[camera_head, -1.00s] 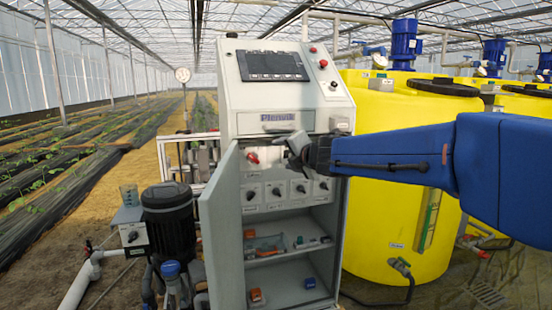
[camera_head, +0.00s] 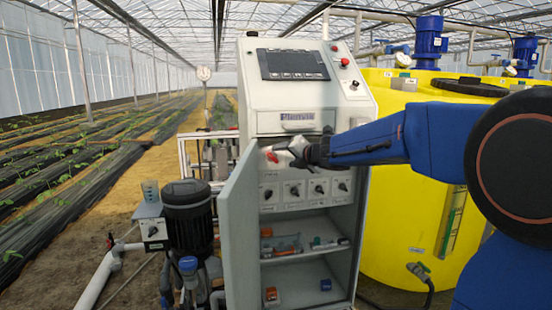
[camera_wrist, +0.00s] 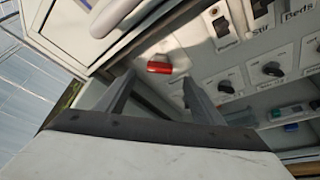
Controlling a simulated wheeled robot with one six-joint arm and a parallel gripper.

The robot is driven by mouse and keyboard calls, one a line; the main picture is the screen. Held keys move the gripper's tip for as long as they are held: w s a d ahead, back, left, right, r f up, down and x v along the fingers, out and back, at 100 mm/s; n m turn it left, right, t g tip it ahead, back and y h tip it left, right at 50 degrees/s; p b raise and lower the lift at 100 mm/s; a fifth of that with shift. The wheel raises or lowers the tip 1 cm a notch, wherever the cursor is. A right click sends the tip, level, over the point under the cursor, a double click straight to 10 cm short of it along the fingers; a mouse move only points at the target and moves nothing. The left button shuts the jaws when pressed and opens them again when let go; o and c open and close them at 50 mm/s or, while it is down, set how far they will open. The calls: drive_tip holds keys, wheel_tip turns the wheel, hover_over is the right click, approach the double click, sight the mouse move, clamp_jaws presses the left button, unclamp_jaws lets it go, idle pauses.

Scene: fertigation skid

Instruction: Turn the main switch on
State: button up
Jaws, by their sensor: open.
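The main switch is a red handle (camera_head: 272,156) on the upper inside panel of the open cabinet (camera_head: 296,121). It also shows in the wrist view as a red bar (camera_wrist: 159,67) lying roughly level in the picture, on a pale panel. My gripper (camera_head: 290,151) is in front of the panel, just right of the red handle in the head view. In the wrist view my gripper (camera_wrist: 158,82) is open, and the red handle appears between and just beyond its fingertips. I see no contact, and the gap in depth is hard to tell.
The cabinet door (camera_head: 238,232) stands open on the left. A row of black knobs (camera_head: 293,190) sits below the red handle, with shelves (camera_head: 308,252) of small parts underneath. A dark motor pump (camera_head: 188,222) is at left and a yellow tank (camera_head: 405,215) at right.

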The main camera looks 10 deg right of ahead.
sight(274, 157)
drive_tip(key=x, duration=0.8)
drive_tip(key=c, duration=1)
